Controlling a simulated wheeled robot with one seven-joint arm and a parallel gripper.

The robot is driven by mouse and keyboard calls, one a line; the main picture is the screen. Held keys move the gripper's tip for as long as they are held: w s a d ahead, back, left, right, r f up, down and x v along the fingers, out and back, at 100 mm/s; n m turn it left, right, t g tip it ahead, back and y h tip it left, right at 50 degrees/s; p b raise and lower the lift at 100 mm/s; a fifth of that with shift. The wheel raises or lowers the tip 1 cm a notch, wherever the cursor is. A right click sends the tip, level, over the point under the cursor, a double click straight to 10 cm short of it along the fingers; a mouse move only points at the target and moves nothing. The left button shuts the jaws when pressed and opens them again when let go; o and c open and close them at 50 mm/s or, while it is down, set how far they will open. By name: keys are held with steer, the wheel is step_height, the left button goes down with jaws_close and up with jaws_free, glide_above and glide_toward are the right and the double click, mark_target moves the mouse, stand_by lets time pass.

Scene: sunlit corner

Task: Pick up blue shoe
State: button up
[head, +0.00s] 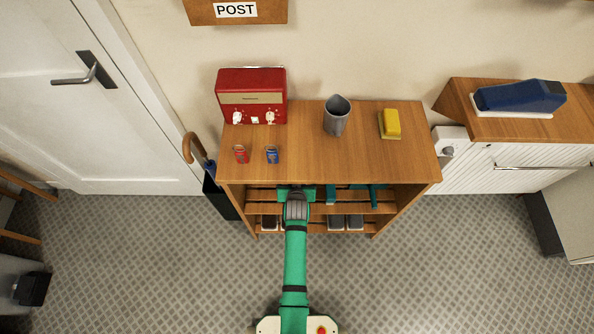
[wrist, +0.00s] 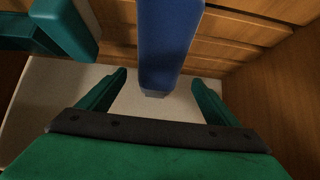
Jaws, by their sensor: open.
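In the wrist view, a long blue item (wrist: 168,40), which appears to be the blue shoe, points toward me with a grey lower end. My gripper (wrist: 160,77) is open, its green fingers apart with one on each side of that near end. In the head view my arm reaches into the upper level of the wooden shoe rack (head: 335,170), where the blue shoe is hidden by the rack top and my arm.
Teal items (head: 378,195) lie on the upper rack level, right of my arm; one teal item shows close at upper left in the wrist view (wrist: 65,25). Grey shoes (head: 345,222) sit below. The rack top holds a red box (head: 250,88), grey jug (head: 337,117) and yellow block (head: 391,123).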

steer(key=w, duration=0.2)
steer(key=shift+w+d, duration=0.25)
steer(key=shift+w, duration=0.35)
steer(key=x, duration=0.6)
steer(key=shift+a+f, duration=0.1)
steer(key=shift+w+a+f, duration=0.1)
steer(key=shift+w+f, duration=0.15)
steer(key=shift+f, duration=0.2)
steer(key=c, duration=1.3)
